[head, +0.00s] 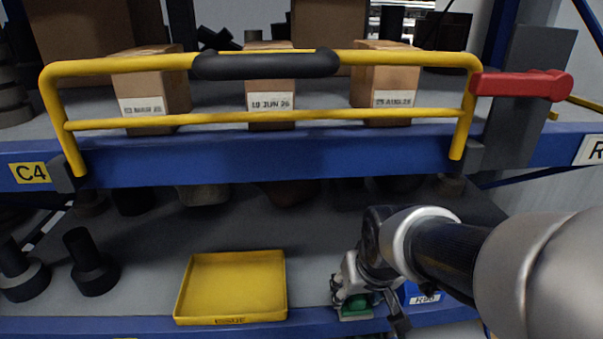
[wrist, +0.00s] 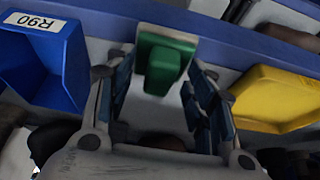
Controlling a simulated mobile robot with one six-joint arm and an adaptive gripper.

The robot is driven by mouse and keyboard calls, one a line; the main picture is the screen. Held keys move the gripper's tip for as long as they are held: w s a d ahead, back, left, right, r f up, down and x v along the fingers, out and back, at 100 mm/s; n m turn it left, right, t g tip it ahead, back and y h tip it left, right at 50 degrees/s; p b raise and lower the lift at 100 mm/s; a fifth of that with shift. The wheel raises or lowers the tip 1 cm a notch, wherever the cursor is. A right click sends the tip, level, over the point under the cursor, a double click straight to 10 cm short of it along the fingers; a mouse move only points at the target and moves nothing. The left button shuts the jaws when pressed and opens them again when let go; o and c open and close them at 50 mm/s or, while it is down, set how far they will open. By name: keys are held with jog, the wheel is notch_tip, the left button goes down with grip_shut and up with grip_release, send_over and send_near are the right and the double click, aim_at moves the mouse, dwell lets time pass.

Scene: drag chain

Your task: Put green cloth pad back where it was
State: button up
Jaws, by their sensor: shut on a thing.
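The green cloth pad (head: 355,306) is at the front edge of the lower shelf, right of the yellow tray, partly hidden by my gripper in the head view. In the wrist view the green pad (wrist: 164,66) shows as a flat plate with a raised block on it, between my fingers. My gripper (wrist: 163,82) is shut on it; in the head view my gripper (head: 358,294) reaches down over it from the right. I cannot tell whether the pad touches the shelf.
A shallow yellow tray (head: 232,286) stands left of my gripper and looks empty. A blue bin labelled R90 (wrist: 70,65) is close on the other side. A yellow rail (head: 290,117) and blue beam (head: 270,158) cross above. Black round parts (head: 90,268) stand at the left.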

jog(key=shift+w, duration=0.7)
jog(key=w, duration=0.1)
jog(key=w+f, duration=0.1)
jog(key=w, duration=0.1)
jog(key=shift+w+b, duration=0.1)
jog(key=shift+b, duration=0.25)
jog(key=shift+f, duration=0.25)
jog(key=shift+r, duration=0.1)
jog(key=o, duration=0.9)
jog(key=shift+o, duration=0.2)
